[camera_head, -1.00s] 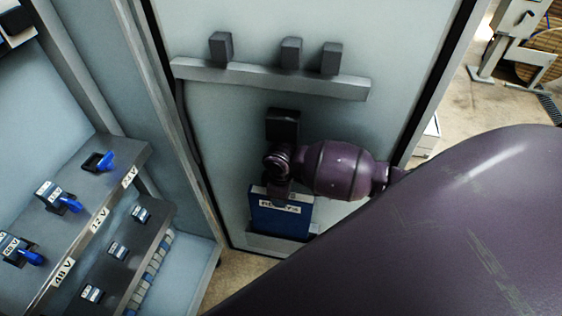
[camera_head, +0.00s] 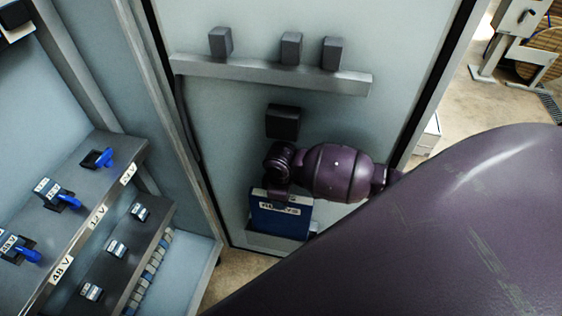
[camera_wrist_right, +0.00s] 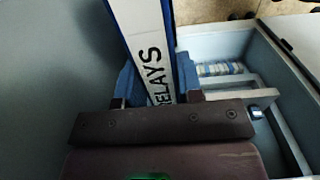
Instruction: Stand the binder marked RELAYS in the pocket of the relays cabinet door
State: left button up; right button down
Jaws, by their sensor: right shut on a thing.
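The blue binder (camera_head: 280,222) has a white label reading RELAYS. It is upright against the inside of the cabinet door (camera_head: 230,130), low down. My right gripper (camera_head: 277,192) is shut on its top edge. In the right wrist view, the binder (camera_wrist_right: 137,15) stands between the two fingers of the right gripper (camera_wrist_right: 158,85), its white spine label readable in part. The grey door pocket (camera_head: 262,242) shows at the binder's lower end. I cannot tell how deep the binder sits in it. My left gripper is not in view.
A grey rail with dark blocks (camera_head: 270,76) crosses the door above, and a black box (camera_head: 283,121) sits just above my gripper. At left, cabinet shelves hold switches with blue handles (camera_head: 70,202). My large arm link covers the lower right.

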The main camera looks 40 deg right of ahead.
aim_at(281, 217)
pick_arm(q)
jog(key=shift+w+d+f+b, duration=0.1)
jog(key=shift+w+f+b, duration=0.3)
jog(key=shift+b, duration=0.5)
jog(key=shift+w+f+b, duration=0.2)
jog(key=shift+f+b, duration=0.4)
jog(key=shift+b, duration=0.3)
pick_arm(e)
jog(key=shift+f, duration=4.15)
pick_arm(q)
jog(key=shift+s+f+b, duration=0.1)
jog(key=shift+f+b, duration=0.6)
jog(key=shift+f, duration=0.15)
pick_arm(e)
jog(key=shift+f, duration=1.45)
jog(key=c, duration=0.7)
grip_release()
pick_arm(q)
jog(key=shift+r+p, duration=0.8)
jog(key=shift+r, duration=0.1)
pick_arm(e)
notch_tip(281, 217, up, 11)
jog(key=shift+f, duration=0.1)
